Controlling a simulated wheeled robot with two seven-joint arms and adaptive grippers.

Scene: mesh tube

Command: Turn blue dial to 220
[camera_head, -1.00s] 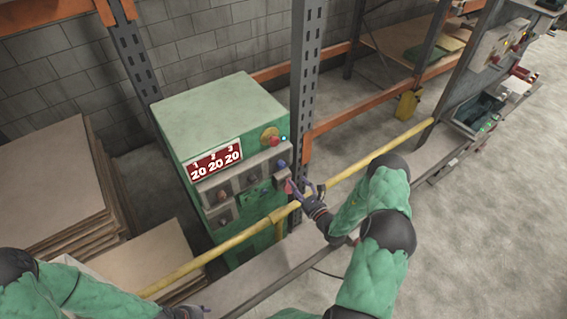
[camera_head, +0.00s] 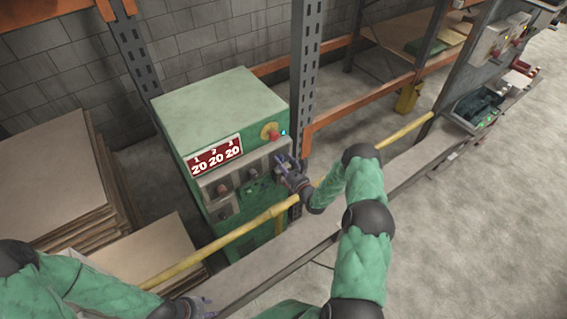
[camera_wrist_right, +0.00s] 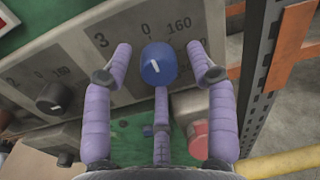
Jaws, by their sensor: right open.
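The blue dial (camera_wrist_right: 158,63) is on the grey panel in the right wrist view, with a short white mark leaning slightly up-left. Printed above it are 0 and 160, with a 3 to the left. My right gripper (camera_head: 282,164) is at the front of the green machine (camera_head: 222,105). Its purple fingers (camera_wrist_right: 161,68) are spread open, left, right and below the dial; contact cannot be told. The gripper largely hides the dial in the head view. The red display (camera_head: 214,156) reads 20 20 20 under 1, 2, 3. My left gripper (camera_head: 203,304) is low, its jaws unclear.
A black dial (camera_wrist_right: 53,98) sits left of the blue one, and a red knob (camera_wrist_right: 198,138) below right. A yellow rail (camera_head: 235,236) crosses before the machine. A grey rack post (camera_head: 304,80) stands close at right. Stacked boards (camera_head: 50,185) lie left.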

